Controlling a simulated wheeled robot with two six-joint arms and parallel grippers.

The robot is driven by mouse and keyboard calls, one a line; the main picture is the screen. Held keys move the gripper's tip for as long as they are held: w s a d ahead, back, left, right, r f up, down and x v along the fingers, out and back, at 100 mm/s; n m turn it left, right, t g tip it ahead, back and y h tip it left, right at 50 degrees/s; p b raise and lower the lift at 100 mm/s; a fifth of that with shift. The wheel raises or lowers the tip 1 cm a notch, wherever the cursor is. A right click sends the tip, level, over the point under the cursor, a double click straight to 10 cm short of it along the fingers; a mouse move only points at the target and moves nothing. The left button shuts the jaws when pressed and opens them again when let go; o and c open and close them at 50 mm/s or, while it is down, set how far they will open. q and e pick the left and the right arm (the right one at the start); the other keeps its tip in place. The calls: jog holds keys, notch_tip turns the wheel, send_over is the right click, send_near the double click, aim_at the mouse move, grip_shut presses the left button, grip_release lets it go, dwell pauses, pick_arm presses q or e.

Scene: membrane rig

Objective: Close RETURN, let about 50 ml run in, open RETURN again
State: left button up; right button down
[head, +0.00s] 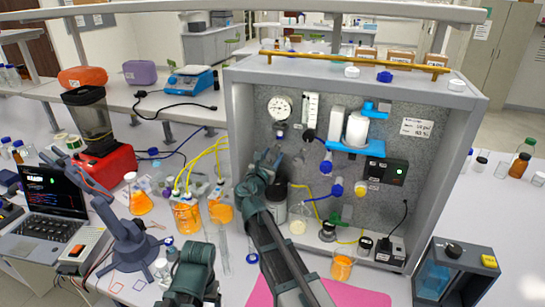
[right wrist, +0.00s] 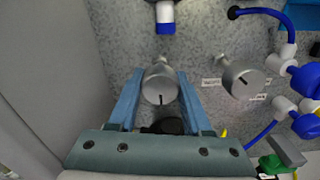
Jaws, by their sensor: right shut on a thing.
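My right gripper (right wrist: 158,100) is shut on a silver round knob (right wrist: 161,82) on the rig's speckled panel, one blue finger on each side. The knob's short black mark points down in the right wrist view. I cannot read a label for it. A second silver knob (right wrist: 240,78), with a slanted mark, stands to its right, with small labels beside it. In the head view my right gripper (head: 268,160) is at the panel's left part and hides the held knob. Beakers of orange liquid (head: 187,217) (head: 220,209) stand left of the rig; another (head: 342,267) stands in front.
The rig's grey frame (head: 236,130) closes in the panel at the left. A pressure gauge (head: 280,108) and blue-and-white fittings (head: 357,130) are on the panel. Yellow tubes (head: 205,155) run between beakers and rig. A tall glass cylinder (head: 224,252) stands left of my right arm.

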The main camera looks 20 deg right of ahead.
jog(key=shift+f, duration=0.1)
dwell(0.4)
jog(key=shift+c, duration=1.7)
grip_release()
jog(key=shift+s+a, duration=0.1)
jog(key=v, duration=1.3)
jog(key=shift+s+a, duration=0.2)
jog(key=shift+s, duration=0.05)
